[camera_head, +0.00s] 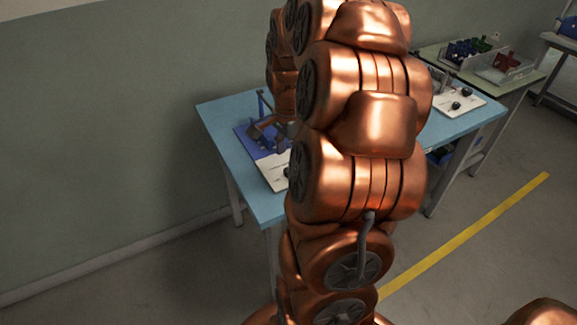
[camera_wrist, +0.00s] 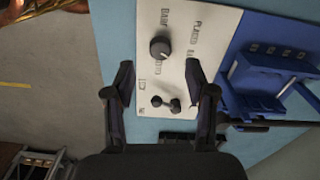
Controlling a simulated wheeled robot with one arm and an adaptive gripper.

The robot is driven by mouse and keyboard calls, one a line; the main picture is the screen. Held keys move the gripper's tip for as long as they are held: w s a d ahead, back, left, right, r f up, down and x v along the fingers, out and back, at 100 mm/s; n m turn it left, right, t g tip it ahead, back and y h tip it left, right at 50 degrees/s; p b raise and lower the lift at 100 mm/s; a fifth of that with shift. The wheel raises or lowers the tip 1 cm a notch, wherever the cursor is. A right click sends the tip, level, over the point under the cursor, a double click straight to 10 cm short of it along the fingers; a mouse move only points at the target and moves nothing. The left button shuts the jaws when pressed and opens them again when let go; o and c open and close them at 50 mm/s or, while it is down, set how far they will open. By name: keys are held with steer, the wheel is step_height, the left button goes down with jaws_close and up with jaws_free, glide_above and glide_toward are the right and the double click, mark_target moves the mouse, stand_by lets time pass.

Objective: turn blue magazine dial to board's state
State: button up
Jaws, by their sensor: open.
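The blue magazine (camera_wrist: 236,92) stands at the right in the wrist view, beside a white panel (camera_wrist: 205,22) with printed words. A round black dial (camera_wrist: 160,46) is on this panel. A smaller black toggle-like part (camera_wrist: 166,103) sits nearer my gripper. My gripper (camera_wrist: 158,77) is open and empty, with its fingers on either side over the panel, between dial and small part in the picture. In the head view the blue magazine (camera_head: 246,137) and its white panel (camera_head: 276,181) lie on the blue table, partly hidden by my arm. I cannot make out a board.
The blue table (camera_head: 219,112) also carries a second white panel (camera_head: 447,108) with black knobs at the right. A farther table (camera_head: 525,82) holds bins of dark, green and red parts. A wall is at the left. My arm hides the blue table's middle.

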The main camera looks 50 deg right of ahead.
mark_target(289, 169)
step_height(289, 169, down, 5)
stand_by(0.3)
steer(key=shift+c, duration=0.2)
jaws_close()
